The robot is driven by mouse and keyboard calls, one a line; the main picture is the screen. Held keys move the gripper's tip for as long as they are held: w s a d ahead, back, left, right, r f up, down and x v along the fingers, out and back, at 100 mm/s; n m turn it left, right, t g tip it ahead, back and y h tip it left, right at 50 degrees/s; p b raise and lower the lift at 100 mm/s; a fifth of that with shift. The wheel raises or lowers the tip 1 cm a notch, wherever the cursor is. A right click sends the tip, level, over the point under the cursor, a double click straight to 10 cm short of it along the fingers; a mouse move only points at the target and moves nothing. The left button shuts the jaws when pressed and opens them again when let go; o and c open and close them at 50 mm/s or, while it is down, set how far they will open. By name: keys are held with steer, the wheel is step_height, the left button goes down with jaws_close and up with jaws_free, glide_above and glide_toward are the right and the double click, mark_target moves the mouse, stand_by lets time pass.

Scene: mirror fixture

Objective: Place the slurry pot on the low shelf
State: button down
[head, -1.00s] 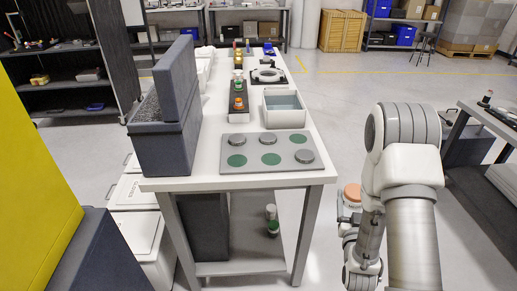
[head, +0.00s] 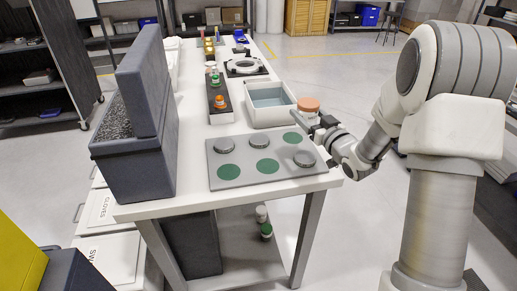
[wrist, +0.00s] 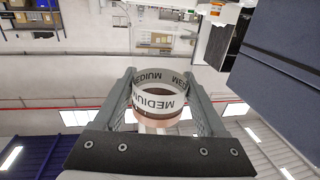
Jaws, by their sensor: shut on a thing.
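The slurry pot (head: 308,105) has an orange-copper top in the head view. In the wrist view it has a white band printed "MEDIUM" (wrist: 158,105) and sits between my two fingers. My gripper (head: 309,118) is shut on it, holding it by the tabletop's right edge, near the blue-grey tray. Whether it is over the table or just outside its edge is hard to tell. The low shelf (head: 238,251) is under the white table. Two small pots stand on it: one pale-topped (head: 261,213) and one green-topped (head: 266,231).
The tabletop holds a grey plate (head: 243,172) with green discs and metal pucks, the tray (head: 251,112), and a dark rack (head: 218,112). A dark box (head: 189,243) fills the shelf's left side. A table leg (head: 307,235) borders its right.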

steer(key=shift+w+r, duration=0.3)
steer(key=shift+a, duration=0.3)
glide_above(267, 166)
step_height(267, 166, down, 7)
steer(key=shift+w+f, duration=0.1)
steer(key=shift+f, duration=1.8)
steer(key=shift+f+b, duration=0.15)
steer(key=shift+b, duration=0.3)
jaws_free()
